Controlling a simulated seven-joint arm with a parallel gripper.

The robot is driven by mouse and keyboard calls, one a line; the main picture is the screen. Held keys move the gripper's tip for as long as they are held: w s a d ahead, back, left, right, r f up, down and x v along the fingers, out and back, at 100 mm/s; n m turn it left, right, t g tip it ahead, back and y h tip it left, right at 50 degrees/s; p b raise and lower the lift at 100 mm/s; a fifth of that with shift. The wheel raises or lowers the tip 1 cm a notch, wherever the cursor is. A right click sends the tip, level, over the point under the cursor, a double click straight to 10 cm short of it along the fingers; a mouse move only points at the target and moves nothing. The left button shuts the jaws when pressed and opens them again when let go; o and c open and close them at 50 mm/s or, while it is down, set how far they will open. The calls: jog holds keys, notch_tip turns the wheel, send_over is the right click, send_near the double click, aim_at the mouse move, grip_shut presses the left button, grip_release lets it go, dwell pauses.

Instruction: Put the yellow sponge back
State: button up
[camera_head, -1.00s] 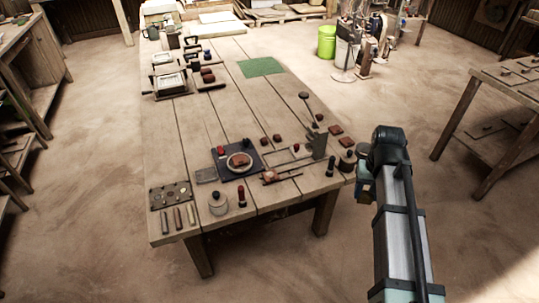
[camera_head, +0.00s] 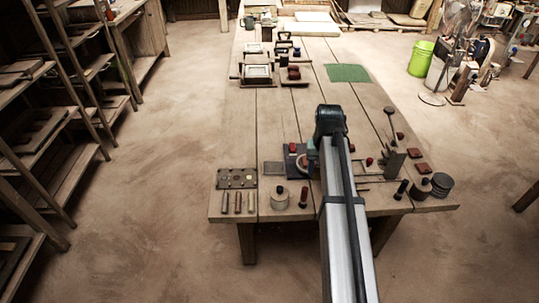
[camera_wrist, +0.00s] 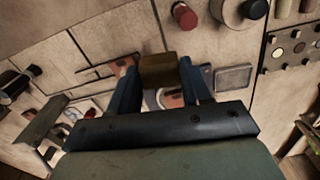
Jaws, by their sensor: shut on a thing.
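The yellow sponge (camera_wrist: 158,68) shows in the wrist view as a dull yellow-brown block between the two blue fingers. My gripper (camera_wrist: 158,80) is shut on it and holds it above the wooden table. In the head view my arm hides the sponge and most of the gripper. Beyond the sponge in the wrist view lie part of a pale round piece with a reddish tile and, to the right, a small grey square plate (camera_wrist: 234,78). The plate also shows in the head view (camera_head: 273,168), left of my arm. I cannot tell which spot is the sponge's own.
A plate of colour samples (camera_head: 236,178), a lidded jar (camera_head: 280,197) and a red-topped stamp (camera_head: 303,197) stand near the front edge. A metal stand (camera_head: 393,162) and dark round pots (camera_head: 441,186) are at right. A green mat (camera_head: 347,73) lies farther back.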

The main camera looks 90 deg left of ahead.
jog(key=s+a+n, duration=0.2)
jog(key=s+a, duration=0.9)
jog(key=s, duration=0.3)
jog(key=s+a, duration=0.1)
jog(key=a, duration=1.1)
jog(key=shift+m, duration=0.3)
jog(key=shift+d+f, duration=0.2)
jog(key=shift+f, duration=4.85)
jog(key=shift+f, duration=0.1)
jog(key=o, duration=0.9)
jog(key=shift+o, duration=0.2)
notch_tip(320, 180, up, 12)
